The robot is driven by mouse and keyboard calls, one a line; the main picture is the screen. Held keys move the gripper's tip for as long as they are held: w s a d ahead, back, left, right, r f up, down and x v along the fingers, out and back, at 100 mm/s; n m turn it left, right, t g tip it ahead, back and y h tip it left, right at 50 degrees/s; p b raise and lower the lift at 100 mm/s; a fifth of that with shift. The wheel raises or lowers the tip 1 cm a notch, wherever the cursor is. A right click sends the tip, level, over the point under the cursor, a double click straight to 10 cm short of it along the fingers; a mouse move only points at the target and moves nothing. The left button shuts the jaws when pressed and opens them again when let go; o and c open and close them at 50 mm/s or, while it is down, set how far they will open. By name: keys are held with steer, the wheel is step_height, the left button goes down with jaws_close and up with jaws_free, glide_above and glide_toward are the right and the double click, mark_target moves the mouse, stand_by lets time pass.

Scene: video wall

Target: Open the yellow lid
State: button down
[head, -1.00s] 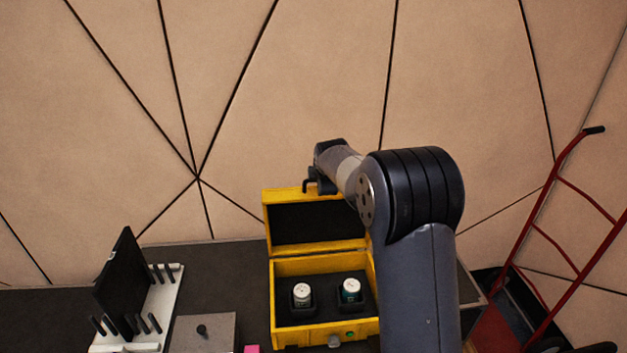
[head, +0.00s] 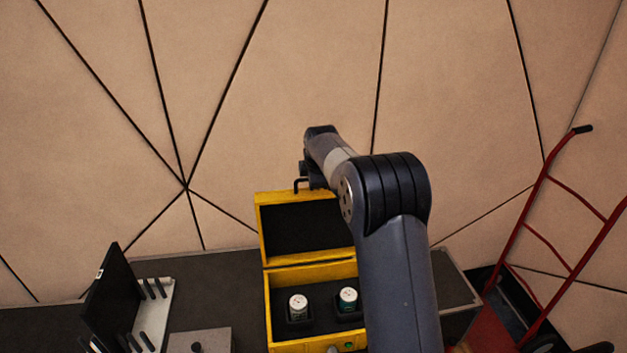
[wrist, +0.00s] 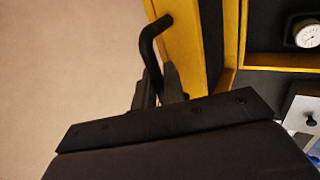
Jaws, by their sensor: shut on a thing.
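The yellow lid (head: 262,232) stands raised at the back of the yellow box (head: 267,308), its dark inner side facing me. My gripper (head: 305,182) is at the lid's top edge. In the wrist view my gripper (wrist: 166,88) is shut on a bent black handle (wrist: 150,42), whose far end meets the lid's yellow edge (wrist: 178,40). My arm hides the right side of the lid and box.
A black panel (head: 108,295) leans in a white pegged rack (head: 155,310) at the left. A grey block with a knob (head: 212,340) lies left of the box. A red hand truck (head: 535,240) stands at the right. A tan panelled wall (head: 300,90) rises behind the dark table (head: 220,275).

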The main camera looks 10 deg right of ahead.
steer(key=c, duration=1.6)
jaws_free()
steer(key=shift+d, duration=0.1)
steer(key=shift+o, duration=0.2)
steer(key=b+v, duration=0.3)
steer(key=v, duration=0.8)
